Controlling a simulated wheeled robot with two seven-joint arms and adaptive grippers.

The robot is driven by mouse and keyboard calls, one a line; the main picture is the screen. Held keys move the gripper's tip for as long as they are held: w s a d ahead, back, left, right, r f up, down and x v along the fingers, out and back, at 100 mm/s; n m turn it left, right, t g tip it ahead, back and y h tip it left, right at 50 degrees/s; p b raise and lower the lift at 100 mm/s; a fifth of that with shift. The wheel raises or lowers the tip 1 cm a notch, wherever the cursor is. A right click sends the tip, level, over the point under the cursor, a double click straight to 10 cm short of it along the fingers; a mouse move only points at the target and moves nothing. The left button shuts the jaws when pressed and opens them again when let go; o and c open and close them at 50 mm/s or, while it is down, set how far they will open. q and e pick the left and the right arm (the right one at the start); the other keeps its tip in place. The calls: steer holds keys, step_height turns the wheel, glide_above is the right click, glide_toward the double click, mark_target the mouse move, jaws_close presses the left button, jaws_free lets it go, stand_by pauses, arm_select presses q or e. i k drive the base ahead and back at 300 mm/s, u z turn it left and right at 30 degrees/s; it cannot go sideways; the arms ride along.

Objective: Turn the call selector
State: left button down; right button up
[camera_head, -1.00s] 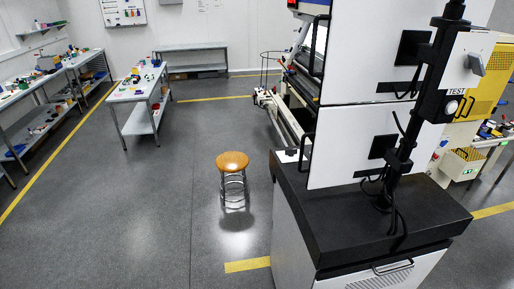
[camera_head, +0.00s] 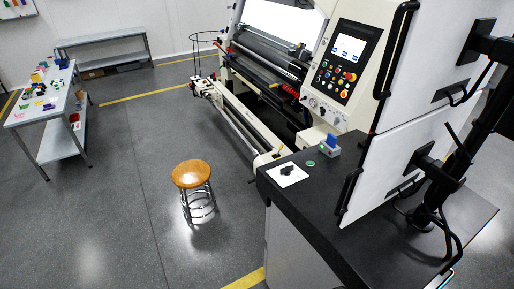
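A black rotary knob (camera_head: 288,171) sits on a square white plate (camera_head: 297,178) on the near left corner of the dark bench top (camera_head: 340,195). No label on it is readable, so I cannot tell for certain that it is the call selector. A green round button (camera_head: 310,163) and a small grey box with a blue switch (camera_head: 330,145) stand just behind and to its right. Neither of my grippers shows in this view.
Two white panels (camera_head: 415,160) on a black stand rise from the bench's right side. A large machine with a control panel (camera_head: 341,62) stands behind. A wooden-topped stool (camera_head: 192,174) stands on the floor left of the bench. Open floor lies around the stool.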

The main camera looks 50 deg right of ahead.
mark_target(287, 171)
steer(key=i, duration=2.05)
